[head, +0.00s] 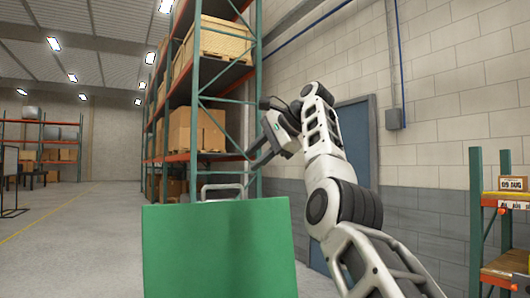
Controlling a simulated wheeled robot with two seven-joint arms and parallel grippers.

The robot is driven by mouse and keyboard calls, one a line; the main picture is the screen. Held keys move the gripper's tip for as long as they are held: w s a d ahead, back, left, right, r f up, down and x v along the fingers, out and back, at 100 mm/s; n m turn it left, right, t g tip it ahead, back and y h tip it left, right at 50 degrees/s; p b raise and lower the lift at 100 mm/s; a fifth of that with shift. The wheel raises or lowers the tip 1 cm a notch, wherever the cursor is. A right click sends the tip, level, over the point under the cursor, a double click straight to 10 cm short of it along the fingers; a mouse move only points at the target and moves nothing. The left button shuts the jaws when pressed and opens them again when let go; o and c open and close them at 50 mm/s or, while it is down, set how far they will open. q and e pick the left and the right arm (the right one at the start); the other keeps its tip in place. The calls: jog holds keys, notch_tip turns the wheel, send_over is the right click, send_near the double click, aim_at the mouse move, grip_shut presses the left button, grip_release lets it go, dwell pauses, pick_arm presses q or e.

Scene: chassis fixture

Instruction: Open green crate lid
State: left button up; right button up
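A flat green panel (220,252), which looks like the green crate's lid, stands upright at the bottom middle of the head view. Its lower part runs out of the picture, and the crate body cannot be made out. A grey metal bar frame (222,187) shows just above the panel's top edge. My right gripper (256,155) is above the panel's top right, pointing down and left, apart from the panel in the picture. Its dark fingers are small and seen from the side, so whether they are open is unclear. My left gripper is not in view.
A tall shelf rack (197,85) with boxes stands behind the panel. A lower rack (476,220) with orange beams is at the right edge. A blue-grey door (357,135) is in the block wall behind my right arm. The floor (75,240) at the left is clear.

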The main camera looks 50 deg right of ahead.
jog(key=shift+v, duration=1.5)
